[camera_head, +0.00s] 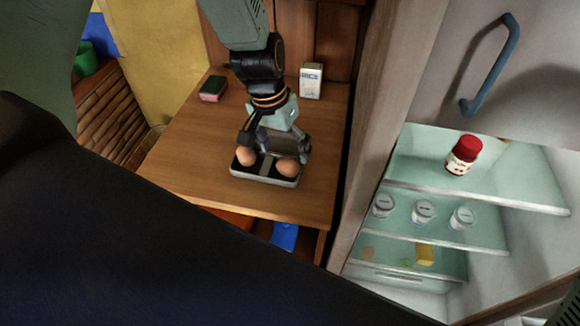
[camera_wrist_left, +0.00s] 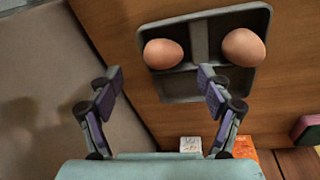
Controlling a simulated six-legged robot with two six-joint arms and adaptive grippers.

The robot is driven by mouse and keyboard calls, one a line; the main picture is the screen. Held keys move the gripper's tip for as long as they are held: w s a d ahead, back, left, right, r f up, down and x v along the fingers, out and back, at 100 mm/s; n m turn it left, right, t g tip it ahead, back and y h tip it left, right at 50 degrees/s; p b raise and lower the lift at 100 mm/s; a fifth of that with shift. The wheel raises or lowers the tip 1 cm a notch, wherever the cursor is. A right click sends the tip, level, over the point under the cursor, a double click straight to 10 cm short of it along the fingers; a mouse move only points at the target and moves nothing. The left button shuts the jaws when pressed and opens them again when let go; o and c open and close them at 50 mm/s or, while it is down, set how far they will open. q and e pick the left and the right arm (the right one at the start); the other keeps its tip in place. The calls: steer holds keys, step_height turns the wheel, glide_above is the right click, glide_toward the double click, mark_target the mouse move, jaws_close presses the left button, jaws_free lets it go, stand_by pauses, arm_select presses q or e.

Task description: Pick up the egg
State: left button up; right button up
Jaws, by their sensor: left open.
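In the head view one egg (camera_head: 246,155) is on the left and the other egg (camera_head: 287,167) is on the right. In the left wrist view they show as a left egg (camera_wrist_left: 163,53) and a right egg (camera_wrist_left: 243,47) in the tray (camera_wrist_left: 198,88). My left gripper (camera_head: 273,146) is over the tray, pointing down. In the wrist view its open, empty fingers (camera_wrist_left: 157,78) are spread, with the left egg ahead between their lines. My right gripper is not in view.
A sponge (camera_head: 212,89) and a white box (camera_head: 311,80) stand towards the back of the table (camera_head: 190,150). To the right is an open fridge with shelves (camera_head: 480,195), a red-lidded jar (camera_head: 464,154) and several small jars. The table left of the tray is clear.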

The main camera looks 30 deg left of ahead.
mark_target(286, 163)
arm_select(q)
steer(key=f, duration=0.3)
steer(key=f+b, duration=0.1)
steer(key=shift+w+f, duration=0.15)
steer(key=shift+w, duration=0.1)
steer(key=shift+s+f, duration=0.1)
steer(key=shift+f, duration=0.25)
steer(key=shift+d, duration=0.1)
steer(key=shift+o, duration=0.2)
steer(key=shift+d, duration=0.15)
steer(key=shift+a, duration=0.2)
steer(key=c, duration=0.6)
steer(key=shift+s+d, duration=0.1)
steer(key=shift+d, duration=0.05)
steer(key=shift+c, duration=1)
